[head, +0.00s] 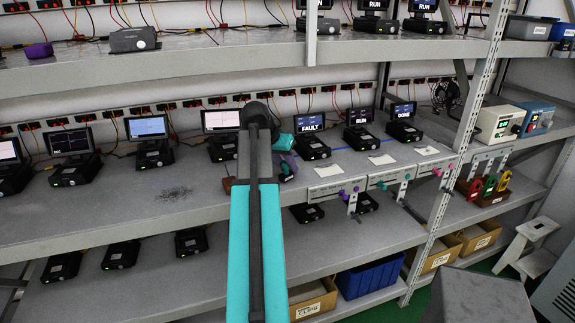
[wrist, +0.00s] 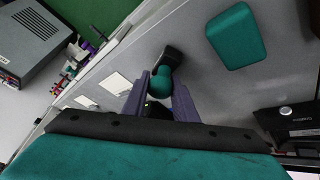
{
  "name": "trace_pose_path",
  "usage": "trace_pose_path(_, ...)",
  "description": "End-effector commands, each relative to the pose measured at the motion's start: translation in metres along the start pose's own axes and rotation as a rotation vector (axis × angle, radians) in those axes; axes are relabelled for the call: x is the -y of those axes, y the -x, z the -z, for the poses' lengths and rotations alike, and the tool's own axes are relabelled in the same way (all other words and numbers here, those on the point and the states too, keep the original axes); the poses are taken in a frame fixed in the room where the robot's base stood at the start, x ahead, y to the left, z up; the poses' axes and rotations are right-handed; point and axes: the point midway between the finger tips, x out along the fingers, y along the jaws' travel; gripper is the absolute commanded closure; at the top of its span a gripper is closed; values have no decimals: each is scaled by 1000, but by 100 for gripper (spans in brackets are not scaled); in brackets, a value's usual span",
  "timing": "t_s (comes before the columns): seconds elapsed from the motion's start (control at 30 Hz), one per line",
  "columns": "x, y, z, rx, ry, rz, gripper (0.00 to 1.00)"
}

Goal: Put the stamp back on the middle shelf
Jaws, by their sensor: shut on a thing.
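The stamp (wrist: 162,81), with a rounded teal handle and a dark end, is between the purple-grey fingers of my gripper (wrist: 163,97) in the wrist view. My gripper is shut on it, and the dark end points away from my wrist. In the head view my gripper (head: 286,163) is at the middle shelf (head: 205,195), right of my raised arm. The stamp there is small and partly hidden; I cannot tell whether it touches the shelf. A flat teal block (wrist: 237,37) lies on the grey surface in the wrist view, apart from the stamp.
Black units with screens stand along the back of the middle shelf, including one marked FAULT (head: 311,147). White cards (head: 383,159) lie near the front edge, above hanging tools with coloured handles (head: 381,185). A rack upright (head: 447,165) stands at right.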

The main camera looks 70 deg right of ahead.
Motion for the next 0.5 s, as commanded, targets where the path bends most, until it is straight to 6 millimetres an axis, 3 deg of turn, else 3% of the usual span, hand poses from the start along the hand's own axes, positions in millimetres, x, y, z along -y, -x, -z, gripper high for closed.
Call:
trace_pose_path(0.3,1,-3,-2,0,0,0,89)
trace_pose_path(0.33,1,-2,-1,0,0,0,71)
trace_pose_path(0.4,1,-2,-1,0,0,0,59)
trace_pose_path(0.5,1,-2,-1,0,0,0,56)
